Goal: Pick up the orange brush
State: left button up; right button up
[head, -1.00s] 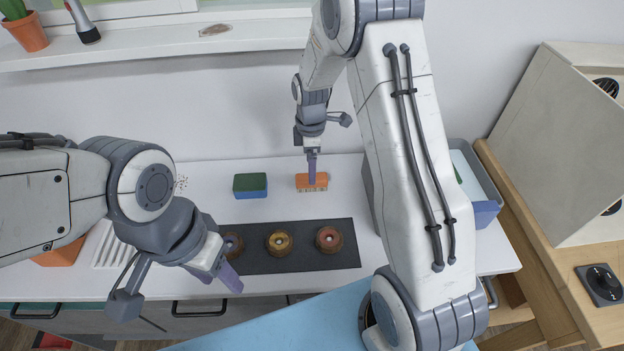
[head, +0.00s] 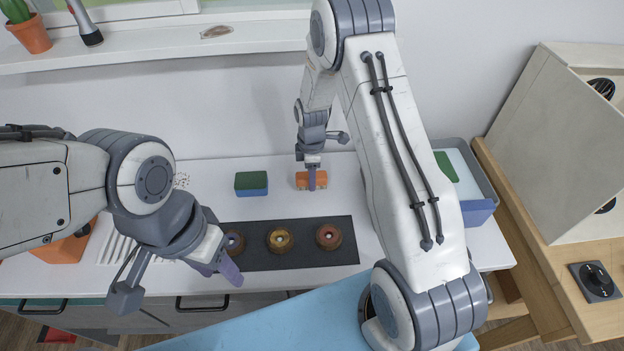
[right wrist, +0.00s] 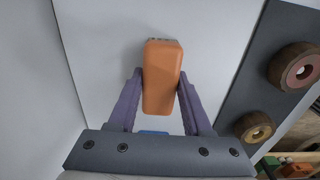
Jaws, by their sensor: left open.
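The orange brush (head: 303,181) is on the white counter near the wall, to the right of a green and blue sponge (head: 251,184). My right gripper (head: 311,186) points down at the brush. In the right wrist view, the brush (right wrist: 162,85) lies between the two purple fingers of my right gripper (right wrist: 160,75), one along each long side. The fingertips are very close to its sides, and I cannot tell whether they press on it. My left gripper (head: 232,272) is open and empty over the counter's front edge, far from the brush.
A dark mat (head: 290,256) with several small wheels (head: 279,239) lies in front of the brush. A grey bin (head: 472,152) stands at the right, partly behind my right arm. A white slotted rack (head: 115,243) is at the left.

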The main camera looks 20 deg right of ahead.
jog(key=shift+r, duration=0.1)
grip_shut()
notch_tip(320, 180, up, 4)
jog(key=shift+r+b, duration=0.1)
jog(key=shift+b, duration=0.7)
jog(key=s+d+r+b, duration=0.1)
jog(key=s+d+r, duration=0.1)
jog(key=s, duration=0.3)
jog(key=s+d+r+b, duration=0.1)
jog(key=s+d+r, duration=0.2)
jog(key=s+r, duration=0.1)
jog(key=shift+s+r, duration=0.35)
jog(key=shift+s, duration=0.4)
